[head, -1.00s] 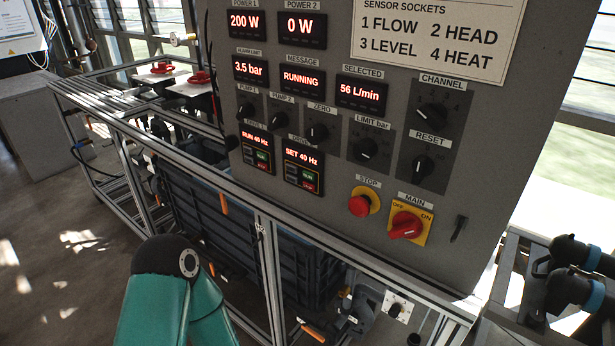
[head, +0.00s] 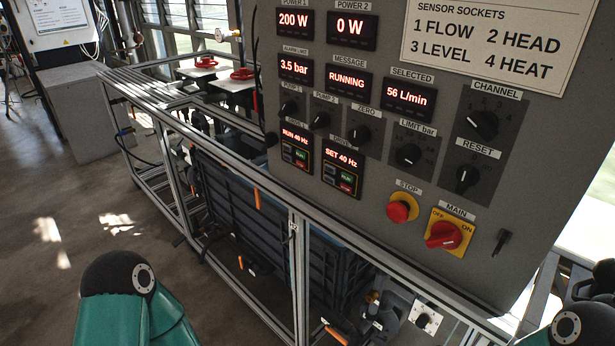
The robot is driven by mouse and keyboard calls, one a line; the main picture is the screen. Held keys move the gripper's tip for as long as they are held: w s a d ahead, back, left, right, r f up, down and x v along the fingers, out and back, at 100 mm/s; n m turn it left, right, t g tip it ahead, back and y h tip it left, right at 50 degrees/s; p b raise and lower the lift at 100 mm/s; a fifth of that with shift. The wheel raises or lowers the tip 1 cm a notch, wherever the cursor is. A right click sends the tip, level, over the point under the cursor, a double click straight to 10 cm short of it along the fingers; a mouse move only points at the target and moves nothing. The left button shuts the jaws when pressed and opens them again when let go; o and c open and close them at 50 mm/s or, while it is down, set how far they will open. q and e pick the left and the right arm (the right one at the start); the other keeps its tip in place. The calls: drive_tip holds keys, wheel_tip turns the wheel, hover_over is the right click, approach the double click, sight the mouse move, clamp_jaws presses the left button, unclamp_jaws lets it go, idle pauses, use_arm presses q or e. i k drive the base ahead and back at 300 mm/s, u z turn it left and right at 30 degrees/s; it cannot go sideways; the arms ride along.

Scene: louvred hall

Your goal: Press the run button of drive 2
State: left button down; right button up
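The grey control panel (head: 385,200) stands in front of me, right of centre. Drive 2 (head: 341,172) is the right one of two small black units low on its left side. Its display reads SET 40 Hz. Its green RUN button (head: 347,177) sits just above its red stop button (head: 345,187). Drive 1 (head: 295,147), to its left, reads RUN 40 Hz. POWER 2 (head: 351,28) reads 0 W, and POWER 1 (head: 294,22) reads 200 W. Only teal arm links of mine show at the bottom left and bottom right corner. Neither gripper is in view.
A red emergency stop (head: 400,210) and the red MAIN switch (head: 446,235) sit low on the panel, right of the drives. A metal frame (head: 297,255) with a dark crate (head: 255,215) lies below and left. Bare floor (head: 60,210) is at the left.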

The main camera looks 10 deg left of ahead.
sight(346, 177)
drive_tip(key=u, duration=0.15)
drive_tip(key=k, duration=1.85)
drive_tip(key=z, duration=0.65)
drive_tip(key=i, duration=1.65)
drive_tip(key=u, duration=0.05)
